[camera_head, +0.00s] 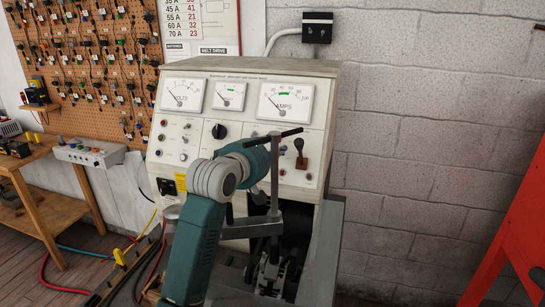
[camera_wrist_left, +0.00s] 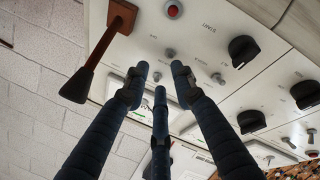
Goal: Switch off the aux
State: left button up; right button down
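The test bench's cream control panel (camera_head: 205,137) faces me in the head view, with meters, small toggles, knobs and a lever. My left arm reaches up to its lower middle and hides part of it; its gripper fingers cannot be made out there. In the left wrist view my left gripper (camera_wrist_left: 160,73) is open and empty, its dark fingers apart and pointing at the panel. The labels are too small to tell which is the aux switch. My right gripper is not in view.
A brown-handled lever (camera_wrist_left: 80,82) projects left of the fingers; it also shows in the head view (camera_head: 301,153). Black knobs (camera_wrist_left: 243,50) lie right of the fingers. A T-handled clamp (camera_head: 275,180) stands before the panel. A red frame (camera_head: 515,235) is at right.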

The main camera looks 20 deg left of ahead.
pick_arm(q)
notch_tip(320, 180, up, 7)
jog(key=shift+r, duration=0.2)
dwell(0.4)
